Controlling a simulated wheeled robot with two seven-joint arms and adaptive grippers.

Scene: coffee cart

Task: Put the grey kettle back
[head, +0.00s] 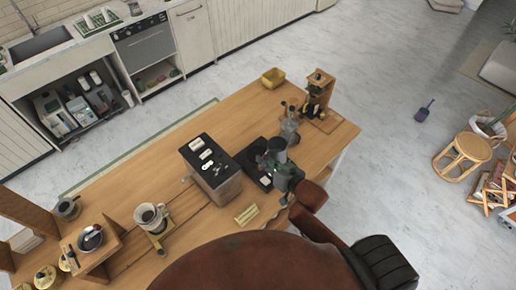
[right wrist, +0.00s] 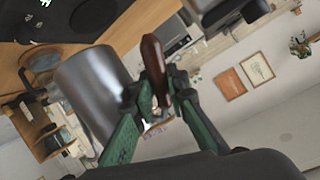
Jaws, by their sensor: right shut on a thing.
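The grey kettle (right wrist: 92,82) is a smooth metal vessel with a brown handle (right wrist: 152,62). In the right wrist view my right gripper (right wrist: 160,95) has its green fingers on both sides of that handle. In the head view the kettle (head: 276,149) shows small and partly hidden at the right edge of a black square plate (head: 250,156). My right gripper (head: 284,170) is just in front of it. I cannot tell whether the kettle touches the plate. My left gripper is not in view.
A black-topped box (head: 196,150) stands left of the plate. A glass vessel (head: 290,130) and a wooden grinder (head: 318,90) stand behind the kettle. A yellow bin (head: 273,77) sits at the far edge. The table (head: 235,112) has bare room behind the box.

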